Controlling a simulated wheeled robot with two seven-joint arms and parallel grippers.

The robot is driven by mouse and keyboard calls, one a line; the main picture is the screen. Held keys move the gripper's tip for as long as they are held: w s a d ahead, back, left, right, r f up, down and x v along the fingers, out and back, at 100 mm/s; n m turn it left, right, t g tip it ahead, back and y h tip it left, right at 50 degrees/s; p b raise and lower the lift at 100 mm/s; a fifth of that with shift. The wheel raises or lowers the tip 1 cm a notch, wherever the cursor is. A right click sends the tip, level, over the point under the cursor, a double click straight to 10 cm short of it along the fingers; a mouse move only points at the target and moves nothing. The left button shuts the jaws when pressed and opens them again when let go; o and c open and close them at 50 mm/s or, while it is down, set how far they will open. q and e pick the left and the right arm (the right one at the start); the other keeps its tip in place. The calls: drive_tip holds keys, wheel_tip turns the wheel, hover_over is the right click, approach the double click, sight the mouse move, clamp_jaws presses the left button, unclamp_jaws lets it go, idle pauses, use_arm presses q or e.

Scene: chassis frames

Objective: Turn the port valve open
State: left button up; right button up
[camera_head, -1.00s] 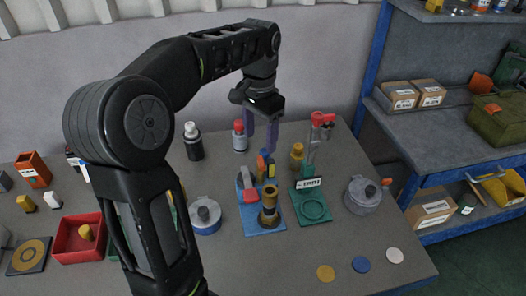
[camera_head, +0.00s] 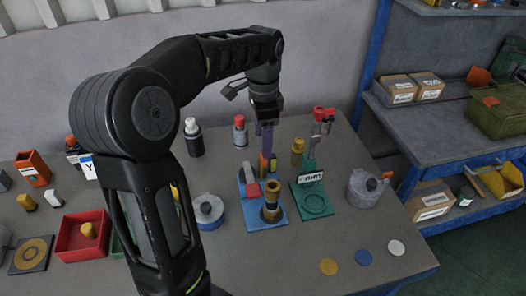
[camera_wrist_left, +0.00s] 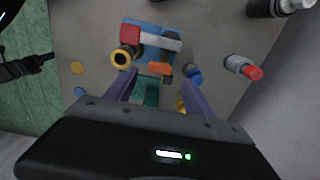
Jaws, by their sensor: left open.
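A blue-based fixture (camera_head: 251,214) stands on the table with a brass cylinder (camera_head: 271,203), a grey and red part, and a small orange part (camera_head: 263,166) at its back. In the left wrist view, the orange part (camera_wrist_left: 158,69) lies just beyond my fingertips. Beside it, a green-based stand (camera_head: 313,204) bears a white label and a red-topped grey piece. I cannot tell which part is the port valve; the label is unreadable. My left gripper (camera_head: 264,148) points down behind the blue fixture. In the wrist view the left gripper (camera_wrist_left: 157,76) is open, with nothing clearly between its fingers. My right gripper is not visible.
A blue-and-silver canister (camera_head: 208,212) stands left of the fixture and a grey pot (camera_head: 363,193) stands right. Bottles (camera_head: 240,130) stand behind. A red tray (camera_head: 82,236) is at the left. Several discs (camera_head: 363,258) lie at the front right. A blue shelf rack (camera_head: 440,170) stands at right.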

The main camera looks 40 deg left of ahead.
use_arm(q)
wheel_tip(320, 180, down, 6)
drive_tip(key=shift+r+p, duration=0.1)
drive_tip(key=shift+p, duration=0.3)
drive_tip(key=shift+c, duration=0.4)
clamp_jaws()
